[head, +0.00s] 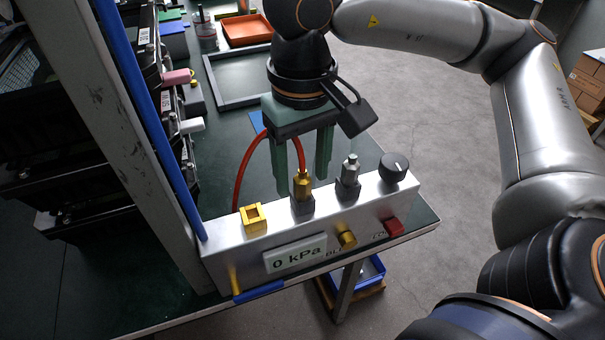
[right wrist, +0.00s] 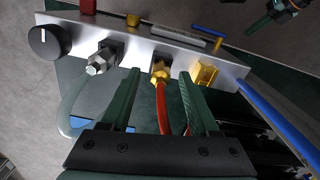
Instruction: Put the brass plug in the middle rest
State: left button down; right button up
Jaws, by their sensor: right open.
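The brass plug (head: 303,184) stands upright in the grey middle block (head: 302,206) on top of a silver box, between a yellow rest and a block with a steel plug. A red hose (head: 240,170) runs from it. My right gripper (head: 303,180) is open, with its green fingers pointing down on either side of the plug. In the right wrist view the brass plug (right wrist: 160,74) shows between the fingertips; I cannot tell whether they touch it. What looks like my left gripper (right wrist: 258,24) shows small at the top right there; its opening is unclear.
The silver box (head: 330,228) has a yellow rest (head: 254,219) with no plug, a steel plug (head: 350,169) with a clear hose, a black knob (head: 393,167), yellow and red buttons, and a display reading 0 kPa. A blue-edged post (head: 150,120) stands close at left.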

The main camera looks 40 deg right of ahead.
aim_at(302, 171)
notch_tip(302, 171, up, 10)
jog(key=p, duration=0.2)
jog(key=shift+r, duration=0.2)
